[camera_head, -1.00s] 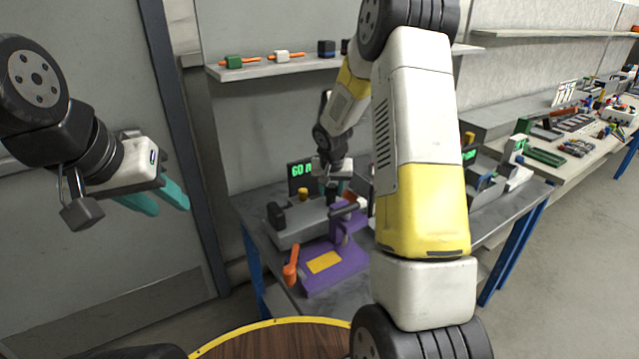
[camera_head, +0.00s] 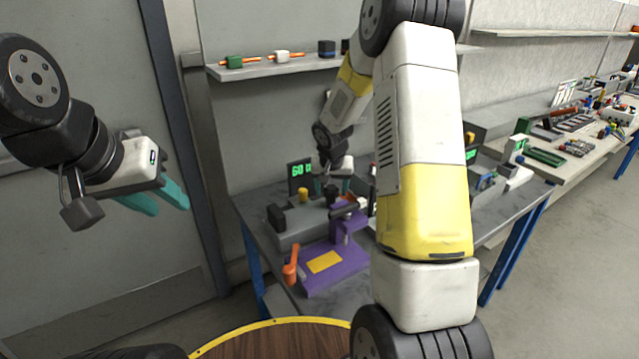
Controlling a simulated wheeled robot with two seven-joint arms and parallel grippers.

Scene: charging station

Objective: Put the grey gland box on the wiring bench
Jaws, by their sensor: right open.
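A small light-grey or white box with orange ends (camera_head: 282,57) sits on the wall shelf; I cannot tell for sure that it is the grey gland box. A green box with orange ends (camera_head: 234,62) is left of it. A blue-legged bench (camera_head: 510,197) stands in front of me; the picture does not show whether it is the wiring bench. My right gripper (camera_head: 340,186) is open over this bench, behind the purple fixture and partly hidden; I see nothing clearly held. My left gripper (camera_head: 170,208) is open and empty in front of the door, away from the bench.
A purple fixture (camera_head: 335,270) with an orange handle and a grey machine (camera_head: 298,226) stand on the bench. A green-lit display (camera_head: 300,177) is behind. My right arm hides the bench's middle. A second bench (camera_head: 565,168) at right is crowded with parts.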

